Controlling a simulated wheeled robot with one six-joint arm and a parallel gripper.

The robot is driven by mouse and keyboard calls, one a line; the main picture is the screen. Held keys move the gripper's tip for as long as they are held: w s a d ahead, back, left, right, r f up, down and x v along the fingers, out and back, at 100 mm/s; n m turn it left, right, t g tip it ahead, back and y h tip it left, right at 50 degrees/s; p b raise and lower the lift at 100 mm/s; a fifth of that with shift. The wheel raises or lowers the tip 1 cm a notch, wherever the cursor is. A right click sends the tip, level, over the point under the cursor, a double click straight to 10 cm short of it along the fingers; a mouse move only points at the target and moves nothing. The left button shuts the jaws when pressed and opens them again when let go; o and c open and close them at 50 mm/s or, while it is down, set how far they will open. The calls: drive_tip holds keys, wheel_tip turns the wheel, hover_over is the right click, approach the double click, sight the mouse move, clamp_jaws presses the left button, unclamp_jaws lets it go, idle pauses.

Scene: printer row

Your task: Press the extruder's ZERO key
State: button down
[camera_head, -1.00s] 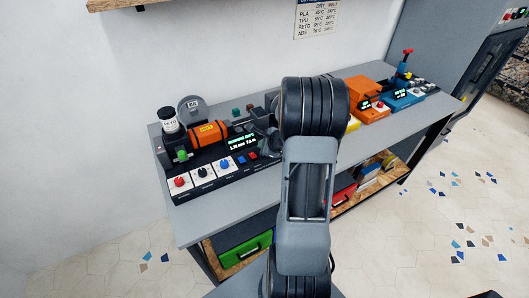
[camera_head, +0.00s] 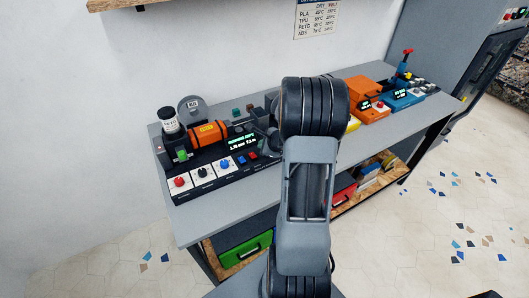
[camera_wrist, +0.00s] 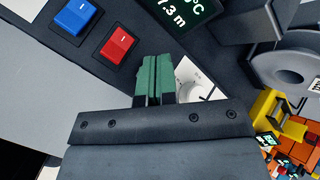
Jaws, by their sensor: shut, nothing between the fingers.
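The extruder (camera_head: 205,160) stands at the left end of the bench, with an orange motor, a lit display (camera_head: 242,142) and a row of knobs and switches along its front. In the wrist view, a blue rocker switch (camera_wrist: 76,17), a red rocker switch (camera_wrist: 117,44) and the display's corner (camera_wrist: 180,14) show on its dark panel. My gripper (camera_wrist: 154,62) has its green fingers shut and empty, over the panel right of the red switch. A white plate with a pale knob (camera_wrist: 207,92) is partly hidden behind them. I cannot read a ZERO label, and contact is unclear.
The grey bench top (camera_head: 199,222) is clear in front of the extruder. An orange machine (camera_head: 368,98) and a blue machine (camera_head: 400,95) stand farther right. A green drawer box (camera_head: 245,249) sits on the lower shelf. My arm hides the bench's middle.

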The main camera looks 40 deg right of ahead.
drive_tip(key=shift+f+b, duration=0.8)
drive_tip(key=shift+b, duration=0.35)
idle(0.8)
drive_tip(key=shift+r, duration=0.1)
drive_tip(key=shift+r+p, duration=0.55)
drive_tip(key=shift+r, duration=0.15)
drive_tip(key=shift+r, duration=0.1)
drive_tip(key=shift+r+p, duration=1.95)
drive_tip(key=shift+r, duration=0.5)
